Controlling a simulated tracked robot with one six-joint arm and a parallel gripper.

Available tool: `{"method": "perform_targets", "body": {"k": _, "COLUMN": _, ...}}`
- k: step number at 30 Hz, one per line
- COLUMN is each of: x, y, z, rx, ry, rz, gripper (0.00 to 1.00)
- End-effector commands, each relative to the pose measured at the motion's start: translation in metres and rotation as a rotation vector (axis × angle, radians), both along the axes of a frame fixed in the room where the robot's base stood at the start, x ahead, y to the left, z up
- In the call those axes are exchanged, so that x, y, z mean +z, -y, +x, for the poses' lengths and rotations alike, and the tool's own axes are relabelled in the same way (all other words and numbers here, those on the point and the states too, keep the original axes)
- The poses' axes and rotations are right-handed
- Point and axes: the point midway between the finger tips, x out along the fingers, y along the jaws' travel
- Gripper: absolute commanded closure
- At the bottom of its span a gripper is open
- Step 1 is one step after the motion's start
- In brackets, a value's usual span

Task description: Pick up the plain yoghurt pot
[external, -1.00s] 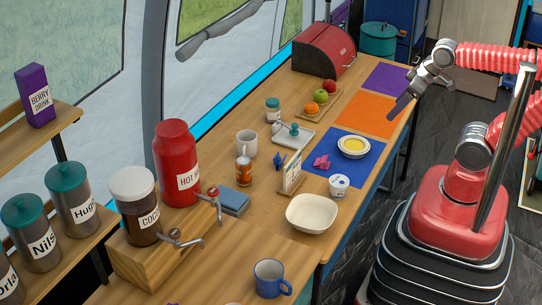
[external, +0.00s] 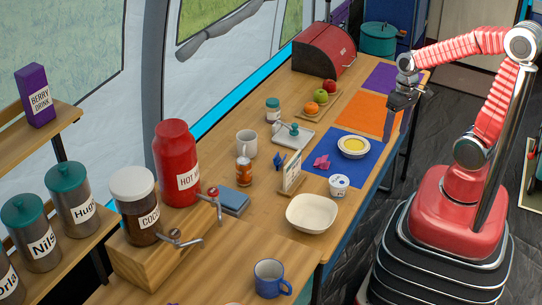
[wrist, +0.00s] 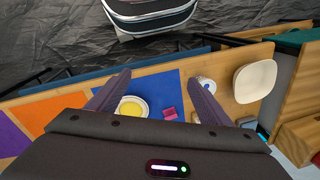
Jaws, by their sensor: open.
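A small white pot with blue marking on its lid (external: 339,185), which looks like the yoghurt pot, stands upright on the wooden table near its right edge. It sits just off the front corner of the blue mat (external: 372,172). Its label is too small to read. In the wrist view the pot (wrist: 207,83) shows beside the tip of the right finger, which partly hides it. My gripper (external: 388,132) is open and empty, pointing down above the table's right edge by the orange mat, behind and apart from the pot. Both fingers show in the wrist view (wrist: 158,79).
A white bowl of yellow food (external: 354,146) and a pink item (external: 321,162) lie on the blue mat. A cream bowl (external: 311,213) and an upright card stand (external: 291,174) are close to the pot. The orange mat (external: 366,113) is bare.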

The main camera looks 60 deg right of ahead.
Motion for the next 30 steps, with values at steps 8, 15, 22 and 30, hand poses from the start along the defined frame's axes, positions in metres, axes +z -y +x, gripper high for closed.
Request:
{"method": "perform_targets", "body": {"k": 8, "x": -0.041, "y": -0.004, "z": -0.006, "rx": -0.15, "ry": -0.156, "rz": 0.14, "gripper": 0.27}}
{"method": "perform_targets", "body": {"k": 15, "x": -0.071, "y": -0.013, "z": -0.01, "rx": -0.294, "ry": -0.28, "rz": 0.274, "gripper": 0.27}}
{"method": "perform_targets", "body": {"k": 22, "x": -0.097, "y": -0.025, "z": -0.011, "rx": -0.443, "ry": -0.392, "rz": 0.411, "gripper": 0.27}}
{"method": "perform_targets", "body": {"k": 30, "x": -0.123, "y": -0.04, "z": -0.006, "rx": -0.637, "ry": -0.515, "rz": 0.585, "gripper": 0.27}}
